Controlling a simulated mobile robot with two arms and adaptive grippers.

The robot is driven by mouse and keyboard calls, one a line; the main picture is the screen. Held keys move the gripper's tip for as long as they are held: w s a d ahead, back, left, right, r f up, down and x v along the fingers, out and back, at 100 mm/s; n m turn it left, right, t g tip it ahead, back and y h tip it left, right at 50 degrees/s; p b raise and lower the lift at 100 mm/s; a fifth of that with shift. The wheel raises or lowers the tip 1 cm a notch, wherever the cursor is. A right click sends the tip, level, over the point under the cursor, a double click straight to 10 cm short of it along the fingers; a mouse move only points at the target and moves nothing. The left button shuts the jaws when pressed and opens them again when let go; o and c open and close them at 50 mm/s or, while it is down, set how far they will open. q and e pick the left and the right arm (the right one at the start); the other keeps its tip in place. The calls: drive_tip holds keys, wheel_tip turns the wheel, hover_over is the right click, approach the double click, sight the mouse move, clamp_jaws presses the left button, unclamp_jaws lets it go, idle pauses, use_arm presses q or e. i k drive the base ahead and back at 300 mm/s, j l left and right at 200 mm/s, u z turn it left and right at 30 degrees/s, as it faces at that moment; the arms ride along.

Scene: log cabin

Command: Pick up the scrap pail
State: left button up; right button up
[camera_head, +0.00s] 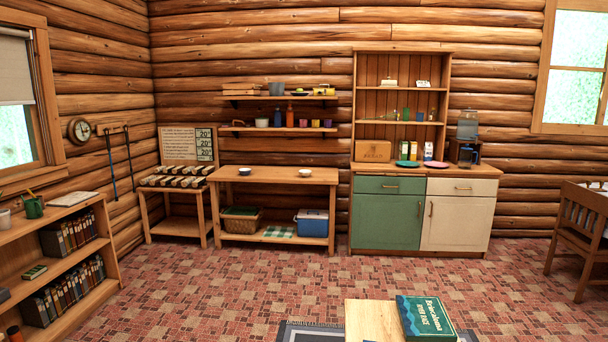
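I cannot pick out a scrap pail with certainty. A small grey pot-like container (277,88) stands on the upper wall shelf, too small to tell whether it is a pail. A green can-shaped vessel (33,207) stands on top of the low bookcase at the left. Neither of my grippers is in view.
A wooden table (275,175) with a lower shelf, holding a wicker basket (241,223) and a blue cooler (311,224), stands at the back wall. A green-and-white cabinet (390,213) is right of it. A small table (372,322) is close in front. The patterned floor (230,280) between is clear.

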sight(276, 89)
drive_tip(key=i+j+u, duration=0.2)
drive_tip(key=i+j, duration=0.5)
drive_tip(key=i, duration=0.15)
drive_tip(key=i+j, duration=0.5)
drive_tip(key=i, duration=0.25)
drive_tip(key=i+l+z, duration=0.1)
drive_tip(key=i+z, duration=0.2)
drive_tip(key=i, duration=0.6)
drive_tip(key=i+j+z, duration=0.1)
drive_tip(key=i+z, duration=0.2)
drive_tip(key=i, duration=3.15)
drive_tip(key=i+u, duration=0.45)
drive_tip(key=i+l+u, duration=0.45)
drive_tip(key=i, duration=0.15)
drive_tip(key=i+l+u, duration=0.4)
drive_tip(key=i+j, duration=0.05)
drive_tip(key=i, duration=0.1)
